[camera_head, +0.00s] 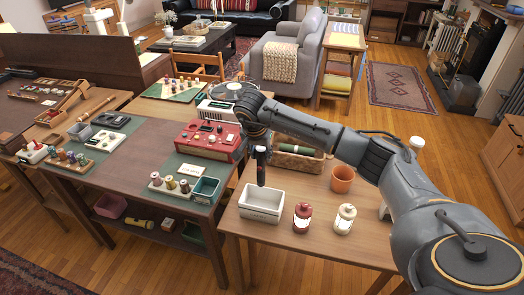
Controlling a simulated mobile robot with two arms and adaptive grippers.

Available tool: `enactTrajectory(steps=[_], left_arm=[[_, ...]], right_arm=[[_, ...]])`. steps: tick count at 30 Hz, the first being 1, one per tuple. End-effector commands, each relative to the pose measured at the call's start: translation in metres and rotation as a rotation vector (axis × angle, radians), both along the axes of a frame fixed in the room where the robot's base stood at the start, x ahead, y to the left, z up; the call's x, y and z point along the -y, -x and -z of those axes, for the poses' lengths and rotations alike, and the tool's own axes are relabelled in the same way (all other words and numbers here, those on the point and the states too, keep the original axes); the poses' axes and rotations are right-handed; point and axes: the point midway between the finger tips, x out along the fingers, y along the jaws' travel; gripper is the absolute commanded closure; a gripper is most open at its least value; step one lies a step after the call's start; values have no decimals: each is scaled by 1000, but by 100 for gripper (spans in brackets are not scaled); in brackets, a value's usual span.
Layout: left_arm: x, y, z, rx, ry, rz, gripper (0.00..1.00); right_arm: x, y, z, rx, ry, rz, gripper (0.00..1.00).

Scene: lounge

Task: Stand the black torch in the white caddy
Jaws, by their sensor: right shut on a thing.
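The white caddy (262,216) stands on the wooden side table, an open-topped box with its mouth facing up. My right gripper (262,152) points down above the back part of the caddy and is shut on the black torch (262,174). The torch hangs upright, its lower end by the caddy's back rim in the picture; I cannot tell whether it is above the rim or inside. The gripper's fingers are small and dark against the torch. My left gripper is not in view.
A red jar (302,217) and a cream jar (345,219) stand right of the caddy. A terracotta pot (343,179) and a basket (299,158) are behind. A red device (209,141) and a teal tray (206,189) are on the left table. The side table's front is clear.

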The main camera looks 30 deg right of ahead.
Motion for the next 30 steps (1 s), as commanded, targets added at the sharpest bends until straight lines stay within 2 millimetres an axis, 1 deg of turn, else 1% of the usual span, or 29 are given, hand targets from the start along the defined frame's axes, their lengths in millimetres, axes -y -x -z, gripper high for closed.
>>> enactTrajectory(steps=[1,4,10,30], left_arm=[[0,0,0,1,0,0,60],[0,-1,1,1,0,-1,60],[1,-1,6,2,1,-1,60],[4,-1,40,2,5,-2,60]], right_arm=[[5,-1,-3,7,6,0,100],[7,-2,-3,10,10,-4,100],[7,-2,5,9,8,-3,100],[6,-2,58,10,6,-1,100]])
